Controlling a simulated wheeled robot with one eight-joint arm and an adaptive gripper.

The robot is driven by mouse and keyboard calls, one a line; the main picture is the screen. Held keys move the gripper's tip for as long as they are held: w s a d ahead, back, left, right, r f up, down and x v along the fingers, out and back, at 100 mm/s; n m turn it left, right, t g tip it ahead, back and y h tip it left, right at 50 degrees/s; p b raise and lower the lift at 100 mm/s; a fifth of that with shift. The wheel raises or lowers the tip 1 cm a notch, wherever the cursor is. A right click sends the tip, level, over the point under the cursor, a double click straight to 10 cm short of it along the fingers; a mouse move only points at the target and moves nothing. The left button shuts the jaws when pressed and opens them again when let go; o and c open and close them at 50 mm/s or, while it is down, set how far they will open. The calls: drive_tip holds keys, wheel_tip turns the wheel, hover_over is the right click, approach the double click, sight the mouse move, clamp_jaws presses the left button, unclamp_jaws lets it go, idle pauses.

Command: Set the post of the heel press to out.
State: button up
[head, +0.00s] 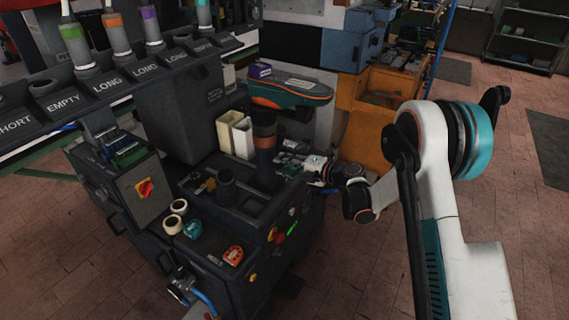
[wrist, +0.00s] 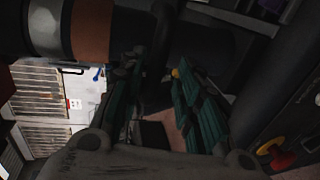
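The heel press (head: 235,225) is a dark machine in the middle of the head view. Its post (head: 264,150) stands upright with a copper-brown band, and a teal and orange shoe (head: 290,92) sits above it. The banded post also shows at the top left of the wrist view (wrist: 92,30). My gripper (head: 287,160) is just right of the post, partly hidden among dark parts. In the wrist view its two teal fingers (wrist: 158,100) are apart, with a gap between them. A small yellow knob (wrist: 175,73) shows near the right fingertip; I cannot tell whether they touch.
White bins (head: 236,135) stand behind. A labelled rack (head: 107,85) is at the left. Floor at the right is open.

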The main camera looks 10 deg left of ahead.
drive_tip(key=shift+s+a+r, duration=0.2)
drive_tip(key=shift+s+a, duration=0.05)
drive_tip(key=shift+s, duration=0.05)
drive_tip(key=shift+w, duration=0.1)
drive_tip(key=shift+d+r, duration=0.1)
drive_tip(key=shift+d, duration=0.15)
drive_tip(key=v, duration=1.1)
drive_tip(key=shift+d, duration=0.25)
